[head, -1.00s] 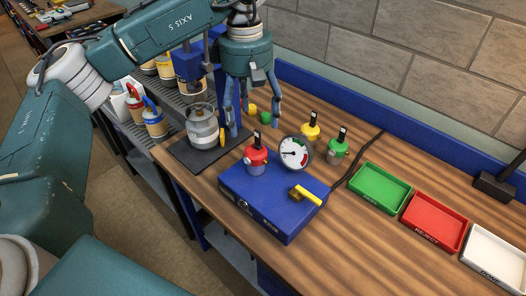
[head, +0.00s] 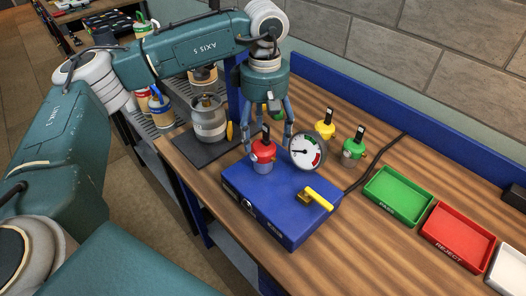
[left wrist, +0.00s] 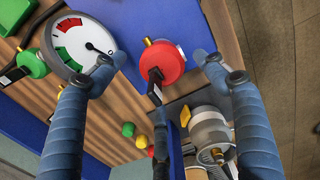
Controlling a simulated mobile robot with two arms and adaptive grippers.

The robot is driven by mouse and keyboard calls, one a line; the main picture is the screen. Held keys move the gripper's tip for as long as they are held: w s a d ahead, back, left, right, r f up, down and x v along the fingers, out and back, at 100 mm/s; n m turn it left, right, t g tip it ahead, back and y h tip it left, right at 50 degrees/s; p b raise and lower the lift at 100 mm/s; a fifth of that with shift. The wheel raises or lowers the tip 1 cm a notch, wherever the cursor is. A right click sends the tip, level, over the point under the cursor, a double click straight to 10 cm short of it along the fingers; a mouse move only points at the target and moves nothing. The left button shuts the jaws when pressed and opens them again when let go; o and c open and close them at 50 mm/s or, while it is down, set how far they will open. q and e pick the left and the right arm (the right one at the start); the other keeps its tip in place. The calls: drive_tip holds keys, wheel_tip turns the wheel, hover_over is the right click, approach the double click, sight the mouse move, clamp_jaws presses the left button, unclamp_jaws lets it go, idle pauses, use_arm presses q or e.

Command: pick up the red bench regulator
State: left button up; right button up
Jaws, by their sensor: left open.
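The red bench regulator (head: 263,153) stands upright on the blue bench box (head: 279,213), with a dark stem on top. My left gripper (head: 268,143) hangs just above and behind it, pointing down, with its fingers spread. In the left wrist view the red regulator (left wrist: 165,63) shows between the two blue fingertips, with a visible gap on each side. The left gripper (left wrist: 157,62) is open and holds nothing. My right gripper is not in view.
A pressure gauge (head: 307,151) stands close to the right of the red regulator. Yellow (head: 325,128) and green (head: 354,148) regulators stand behind the box. A grey cylinder (head: 208,120) is at left. Green (head: 370,201) and red (head: 428,240) trays lie at right.

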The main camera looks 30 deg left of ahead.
sight(263, 145)
use_arm(q)
drive_tip(key=shift+f+p, duration=0.35)
drive_tip(key=shift+f, duration=0.05)
wheel_tip(263, 145, down, 4)
drive_tip(key=shift+s+a+r+p, duration=0.1)
drive_tip(key=shift+r+p, duration=0.05)
drive_tip(key=shift+p, duration=0.75)
drive_tip(key=shift+f, duration=0.4)
drive_tip(key=c, duration=1.8)
clamp_jaws()
drive_tip(key=shift+r, duration=0.1)
